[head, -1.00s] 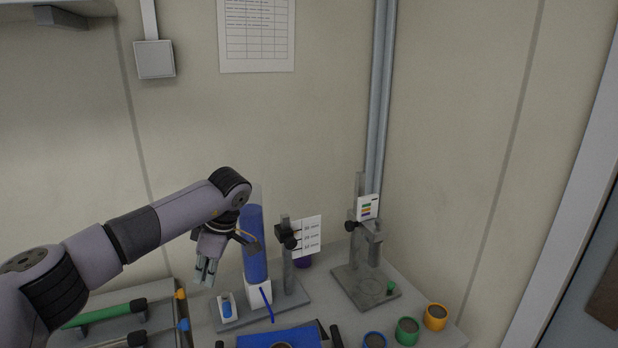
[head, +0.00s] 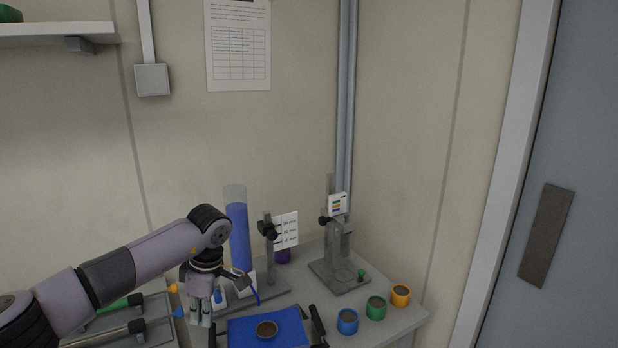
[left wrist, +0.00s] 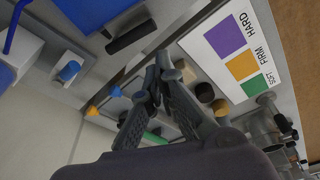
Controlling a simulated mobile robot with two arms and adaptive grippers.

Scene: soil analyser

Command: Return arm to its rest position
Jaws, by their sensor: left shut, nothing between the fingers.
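My left arm comes in from the left in the head view. Its gripper (head: 202,318) points down, shut and empty, in front of the stand with the blue liquid column (head: 239,235). It partly hides the stand's left end. In the left wrist view the gripper fingers (left wrist: 158,72) meet at the tips with nothing between them. My right gripper is not in view.
Blue (head: 347,322), green (head: 376,308) and orange (head: 401,296) cups stand near the right edge. A HARD/FIRM/SOFT card (left wrist: 207,45) shows in the wrist view.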

